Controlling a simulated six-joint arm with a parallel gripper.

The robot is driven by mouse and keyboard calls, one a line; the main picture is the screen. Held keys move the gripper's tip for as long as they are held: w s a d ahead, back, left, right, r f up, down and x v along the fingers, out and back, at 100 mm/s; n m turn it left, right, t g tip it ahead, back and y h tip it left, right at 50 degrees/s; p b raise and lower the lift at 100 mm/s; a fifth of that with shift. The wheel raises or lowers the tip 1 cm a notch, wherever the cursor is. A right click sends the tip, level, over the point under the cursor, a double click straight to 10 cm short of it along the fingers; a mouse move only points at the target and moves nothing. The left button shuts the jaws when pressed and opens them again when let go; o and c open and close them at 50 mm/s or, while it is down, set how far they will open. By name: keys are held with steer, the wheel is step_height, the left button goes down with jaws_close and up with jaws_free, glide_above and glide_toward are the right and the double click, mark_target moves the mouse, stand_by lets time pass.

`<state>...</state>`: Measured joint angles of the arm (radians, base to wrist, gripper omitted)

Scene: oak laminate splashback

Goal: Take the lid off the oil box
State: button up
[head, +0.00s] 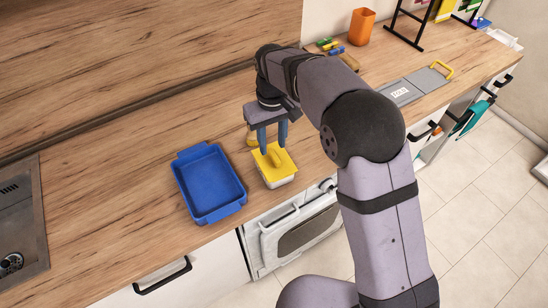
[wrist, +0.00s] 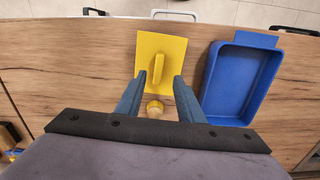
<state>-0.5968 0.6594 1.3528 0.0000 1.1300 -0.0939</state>
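The oil box (head: 283,181) is a pale box near the counter's front edge. Its yellow lid (head: 289,165) sits on top and also shows in the wrist view (wrist: 176,48), with a raised yellow handle (wrist: 158,69) in its middle. My gripper (head: 273,149) is over the lid, pointing down. In the wrist view my gripper (wrist: 159,80) is open, with a finger to each side of the handle's near end and gaps between. The head view does not show clearly how far the fingertips are above the lid. Most of the box is hidden under the lid in the wrist view.
An empty blue tray (head: 210,184) stands just left of the box; the wrist view shows it at right (wrist: 236,85). A small round wooden thing (wrist: 154,108) lies behind the box. An orange cup (head: 361,26) and a grey board (head: 416,85) are farther along the counter.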

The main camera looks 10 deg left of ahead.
mark_target(274, 155)
steer(key=shift+d+f+p, duration=0.15)
steer(key=shift+f+p, duration=0.3)
steer(key=shift+f, duration=0.6)
steer(key=shift+d+f+p, duration=0.1)
steer(key=shift+f+p, duration=0.3)
steer(key=shift+f, duration=0.6)
jaws_close()
steer(key=shift+r, duration=0.15)
step_height(274, 155, up, 10)
steer(key=b, duration=0.3)
steer(key=shift+r+p, duration=1.4)
steer(key=shift+p, duration=0.35)
